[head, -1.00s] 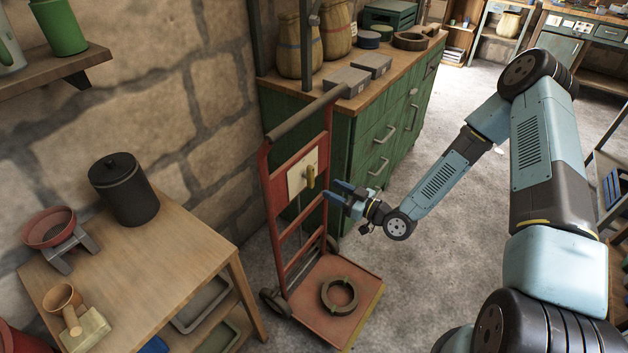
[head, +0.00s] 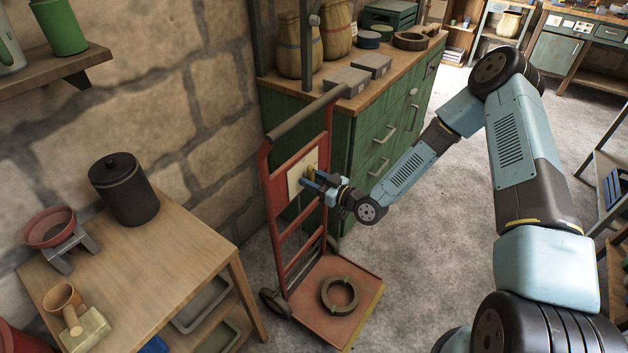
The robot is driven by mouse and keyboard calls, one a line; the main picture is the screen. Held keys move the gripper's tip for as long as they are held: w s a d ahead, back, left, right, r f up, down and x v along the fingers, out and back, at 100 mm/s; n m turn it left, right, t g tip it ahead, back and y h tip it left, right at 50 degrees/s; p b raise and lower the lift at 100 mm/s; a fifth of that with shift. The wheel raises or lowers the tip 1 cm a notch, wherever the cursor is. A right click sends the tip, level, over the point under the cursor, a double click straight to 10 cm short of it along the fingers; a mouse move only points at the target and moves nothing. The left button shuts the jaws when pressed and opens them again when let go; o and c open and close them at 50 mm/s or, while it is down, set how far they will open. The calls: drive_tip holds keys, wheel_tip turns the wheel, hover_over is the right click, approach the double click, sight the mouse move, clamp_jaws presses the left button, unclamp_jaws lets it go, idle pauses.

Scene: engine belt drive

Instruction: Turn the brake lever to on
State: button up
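The brake lever (head: 309,171) is a small yellow handle on a pale plate (head: 294,184), fixed to the upright frame of a red hand truck (head: 272,203). My gripper (head: 308,180) is at the lever, its blue fingers reaching the plate from the right. The fingers cover the lower part of the lever. Whether they are shut on it, or only beside it, I cannot tell at this size.
A grey ring (head: 339,295) lies on the hand truck's red base plate. A green drawer cabinet (head: 375,150) stands close behind my gripper. A wooden table (head: 180,250) with a black canister (head: 124,190) is at the left.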

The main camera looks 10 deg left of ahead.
clamp_jaws()
drive_tip(key=shift+d, duration=0.25)
drive_tip(key=shift+a, duration=0.25)
drive_tip(key=m, duration=0.4)
drive_tip(key=shift+s, duration=0.15)
drive_tip(key=m, duration=0.4)
drive_tip(key=shift+m, duration=0.3)
drive_tip(key=m, duration=0.5)
drive_tip(key=shift+s, duration=0.15)
drive_tip(key=shift+m, duration=2.1)
